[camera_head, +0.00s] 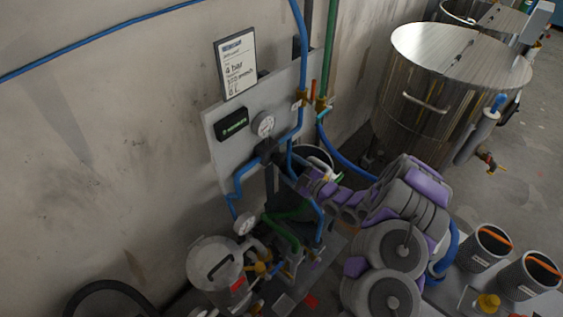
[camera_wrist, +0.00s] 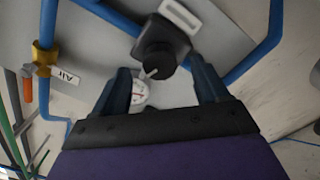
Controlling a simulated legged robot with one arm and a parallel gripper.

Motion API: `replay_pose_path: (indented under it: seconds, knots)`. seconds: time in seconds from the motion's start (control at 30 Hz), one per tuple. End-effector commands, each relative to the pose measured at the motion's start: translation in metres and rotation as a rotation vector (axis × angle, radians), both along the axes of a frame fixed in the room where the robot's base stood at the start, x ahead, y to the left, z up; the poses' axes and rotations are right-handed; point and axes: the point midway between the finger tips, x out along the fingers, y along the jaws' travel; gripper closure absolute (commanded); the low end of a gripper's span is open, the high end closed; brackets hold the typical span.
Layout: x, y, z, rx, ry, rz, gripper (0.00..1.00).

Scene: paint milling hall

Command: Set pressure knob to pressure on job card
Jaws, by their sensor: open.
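In the head view my arm reaches to the panel.
Blue pipes (camera_head: 300,45) and a brass valve with an orange handle (camera_wrist: 44,58), beside an "Air" label (camera_wrist: 68,78), run close to the knob. A black display box (camera_head: 231,124) is on the panel. A metal pot (camera_head: 215,270) stands below; a large steel vat (camera_head: 425,110) stands right.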

Motion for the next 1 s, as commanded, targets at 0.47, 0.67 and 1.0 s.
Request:
replay_pose_path:
  seconds: [0.47,0.67,1.0]
  knots:
    - [0.029,0.035,-0.001,-0.002,0.001,0.001,0.26]
    - [0.030,0.036,0.000,0.000,0.002,-0.001,0.26]
    - [0.030,0.036,0.000,0.000,0.002,-0.001,0.46]
